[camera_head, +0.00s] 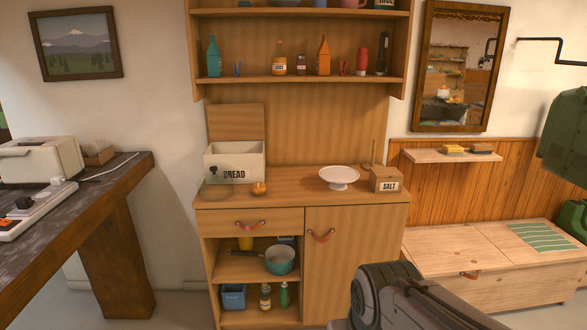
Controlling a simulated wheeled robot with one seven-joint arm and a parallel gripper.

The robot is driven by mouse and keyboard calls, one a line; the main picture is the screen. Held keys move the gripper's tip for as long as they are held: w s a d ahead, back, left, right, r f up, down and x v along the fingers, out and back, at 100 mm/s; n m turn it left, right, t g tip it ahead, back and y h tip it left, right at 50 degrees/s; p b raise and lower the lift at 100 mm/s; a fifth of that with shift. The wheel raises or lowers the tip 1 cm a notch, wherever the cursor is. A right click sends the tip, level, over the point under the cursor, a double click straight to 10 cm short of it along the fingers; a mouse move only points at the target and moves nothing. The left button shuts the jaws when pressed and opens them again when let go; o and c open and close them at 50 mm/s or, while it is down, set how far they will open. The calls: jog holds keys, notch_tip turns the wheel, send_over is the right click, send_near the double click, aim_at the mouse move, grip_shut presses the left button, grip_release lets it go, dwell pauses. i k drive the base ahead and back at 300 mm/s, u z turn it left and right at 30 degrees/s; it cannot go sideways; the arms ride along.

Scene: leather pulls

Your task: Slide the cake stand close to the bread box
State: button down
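A white cake stand (339,176) with a low foot stands upright and empty on the wooden cabinet top (300,188), right of its middle. A white bread box (233,165) marked BREAD sits at the left end of the same top, with its wooden lid (236,121) raised behind it. A clear gap lies between the two. A small round orange-brown item (259,188) sits in front of the bread box's right corner. Part of my arm shows at the bottom right, below the cabinet top; my gripper is not visible.
A wooden salt box (385,180) stands close to the cake stand's right. Shelves (300,79) with bottles hang above. The drawer (250,222) is shut. A dark-topped counter (75,195) is at left, a wooden bench (500,265) at right.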

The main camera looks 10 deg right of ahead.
aim_at(339, 176)
jog(key=i, duration=2.55)
jog(key=z, duration=0.5)
